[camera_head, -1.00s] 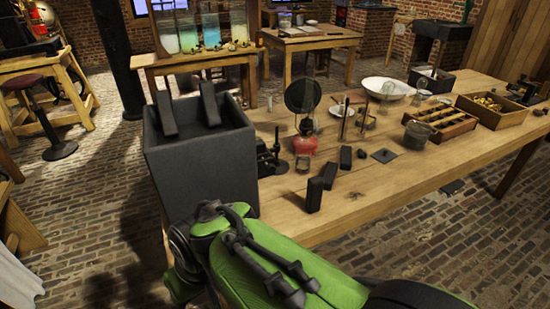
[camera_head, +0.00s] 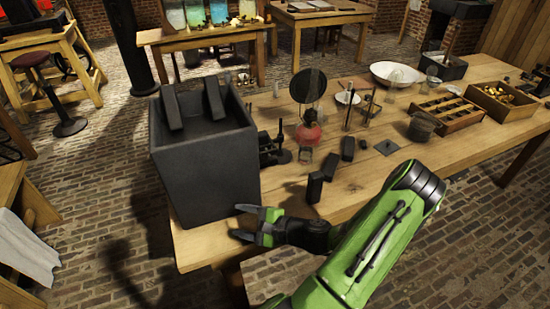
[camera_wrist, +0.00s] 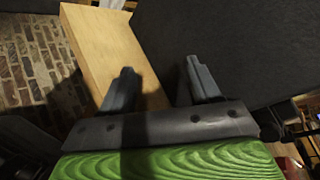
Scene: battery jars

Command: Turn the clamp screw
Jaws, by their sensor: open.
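I cannot make out a clamp screw in either view. A small black apparatus (camera_head: 270,150) with upright parts stands on the table just right of the large dark grey box (camera_head: 203,165); its details are too small to read. My gripper (camera_head: 241,222) is open and empty, low at the front of the box near the table's front left corner. In the wrist view, the two fingers of my gripper (camera_wrist: 158,78) are spread, with the box's dark wall (camera_wrist: 235,45) beyond and bare table wood (camera_wrist: 92,45) at the left.
Black blocks (camera_head: 314,187) stand right of my gripper. A red-based lamp (camera_head: 308,135) with a dark disc, a white bowl (camera_head: 394,74), a divided wooden tray (camera_head: 462,118) and a wooden box of brass parts (camera_head: 493,113) stand farther along. The table's front right is mostly clear.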

